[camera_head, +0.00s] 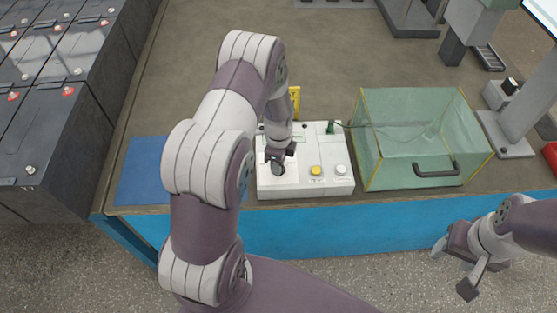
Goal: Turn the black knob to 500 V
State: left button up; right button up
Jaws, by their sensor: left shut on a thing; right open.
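A white tester box (325,183) stands at the front edge of the bench. On its top are a yellow button (316,170), a white button (341,170) and a green part (330,128) at the back. My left gripper (279,167) points down over the left part of the box and is shut on the black knob (279,170). The knob is mostly hidden by the gripper, and its pointer and voltage marks cannot be read. My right gripper (454,268) is open and empty, low at the right, in front of the bench and apart from the box.
A clear green-tinted cover with a black handle (436,169) stands right of the box. A blue mat (143,172) lies at the left. Black batteries (75,60) fill the far left. A yellow sign (295,102) stands behind the box. The bench behind (330,50) is mostly clear.

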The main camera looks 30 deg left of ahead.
pick_arm(q)
jog(key=shift+w+r+m, duration=0.1)
jog(key=shift+w+m, duration=0.05)
jog(key=shift+m, duration=0.45)
jog(key=o, duration=1)
jog(key=shift+o, duration=0.2)
notch_tip(320, 180, up, 13)
jog(key=shift+f+b, duration=0.2)
jog(key=shift+b, duration=0.2)
